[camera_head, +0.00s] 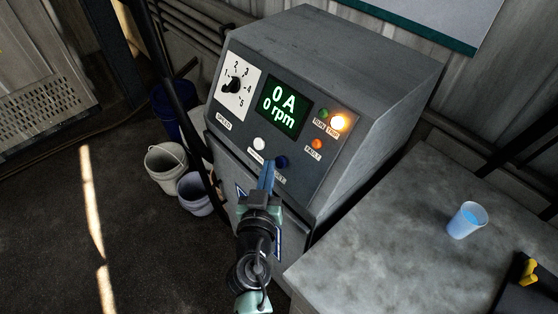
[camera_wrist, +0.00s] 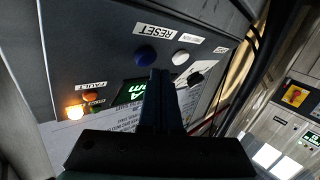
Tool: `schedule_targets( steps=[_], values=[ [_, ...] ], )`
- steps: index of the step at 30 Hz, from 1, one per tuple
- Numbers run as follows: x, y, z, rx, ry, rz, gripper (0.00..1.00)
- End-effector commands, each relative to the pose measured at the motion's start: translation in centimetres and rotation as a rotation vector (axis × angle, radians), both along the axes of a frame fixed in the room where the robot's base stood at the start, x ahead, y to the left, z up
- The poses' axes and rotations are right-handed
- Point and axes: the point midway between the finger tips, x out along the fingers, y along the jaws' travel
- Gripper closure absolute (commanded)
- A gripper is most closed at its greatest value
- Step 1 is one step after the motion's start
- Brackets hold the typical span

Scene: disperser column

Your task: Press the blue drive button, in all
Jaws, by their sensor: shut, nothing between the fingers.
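The blue button (camera_head: 281,161) sits low on the sloped panel of a grey control cabinet (camera_head: 360,80), right of a white button (camera_head: 259,144). In the wrist view the blue button (camera_wrist: 146,54) is beside a label reading RESET, and the white button (camera_wrist: 180,57) is on its right. My gripper (camera_head: 267,163) is shut and empty, its fingertips just left of the blue button in the head view. In the wrist view the fingertips (camera_wrist: 160,72) lie just below and right of it. I cannot tell whether they touch the panel.
The display (camera_head: 284,104) reads 0 A and 0 rpm. An orange lamp (camera_head: 337,123) is lit; a dimmer orange fault lamp (camera_head: 317,144) is below. A numbered speed knob (camera_head: 235,85) is left. A grey table (camera_head: 400,230) with a blue cup (camera_head: 467,220) stands right; buckets (camera_head: 166,166) stand left.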

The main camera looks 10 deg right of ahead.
Motion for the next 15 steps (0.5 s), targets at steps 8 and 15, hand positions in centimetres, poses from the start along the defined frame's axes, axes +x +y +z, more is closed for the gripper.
schedule_targets(
  steps=[8, 15],
  values=[
    [0.42, -0.57, -0.47, 0.0, -0.001, 0.0, 1.0],
    [0.43, -0.58, -0.41, 0.0, 0.0, 0.0, 1.0]
  ],
)
